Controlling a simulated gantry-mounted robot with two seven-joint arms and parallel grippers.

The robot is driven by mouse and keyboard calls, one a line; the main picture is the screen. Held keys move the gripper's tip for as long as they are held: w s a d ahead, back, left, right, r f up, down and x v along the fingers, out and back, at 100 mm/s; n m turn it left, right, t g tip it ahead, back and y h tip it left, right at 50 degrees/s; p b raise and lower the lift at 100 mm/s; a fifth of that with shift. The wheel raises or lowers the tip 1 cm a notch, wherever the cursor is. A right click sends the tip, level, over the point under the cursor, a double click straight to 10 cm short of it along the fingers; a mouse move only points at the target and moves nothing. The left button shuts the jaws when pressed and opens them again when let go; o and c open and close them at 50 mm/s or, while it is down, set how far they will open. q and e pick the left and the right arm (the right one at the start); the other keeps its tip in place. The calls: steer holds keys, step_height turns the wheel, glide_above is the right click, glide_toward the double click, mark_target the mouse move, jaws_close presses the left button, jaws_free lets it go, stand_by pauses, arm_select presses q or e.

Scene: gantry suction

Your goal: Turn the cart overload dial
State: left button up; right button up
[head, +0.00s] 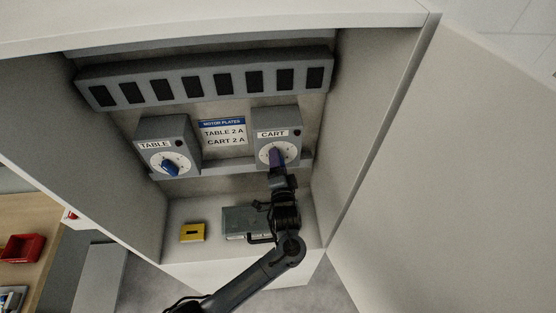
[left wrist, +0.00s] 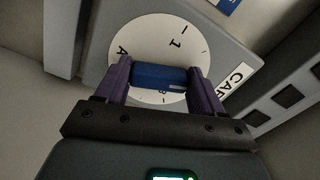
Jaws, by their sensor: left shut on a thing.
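The cart overload dial is a round white plate on a grey box labelled CART (head: 272,134), at the right inside the cabinet. In the left wrist view its white face (left wrist: 150,50) carries markings and a blue knob (left wrist: 160,77) across the middle. My left gripper (head: 276,157) reaches up to the dial from below and is shut on the blue knob. In the left wrist view its two purple fingers (left wrist: 160,85) sit on either side of the knob. The gripper hides much of the knob in the head view. My right gripper is not in view.
A TABLE dial with a blue knob (head: 171,168) is at the left. A motor plates sign (head: 223,133) hangs between the boxes. A yellow item (head: 193,232) and a grey box (head: 240,220) rest on the cabinet floor. The open door (head: 450,180) stands right.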

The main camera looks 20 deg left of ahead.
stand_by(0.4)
arm_select(q)
steer(key=o, duration=1)
steer(key=shift+o, duration=0.2)
steer(key=b+v, duration=0.2)
steer(key=v, duration=0.9)
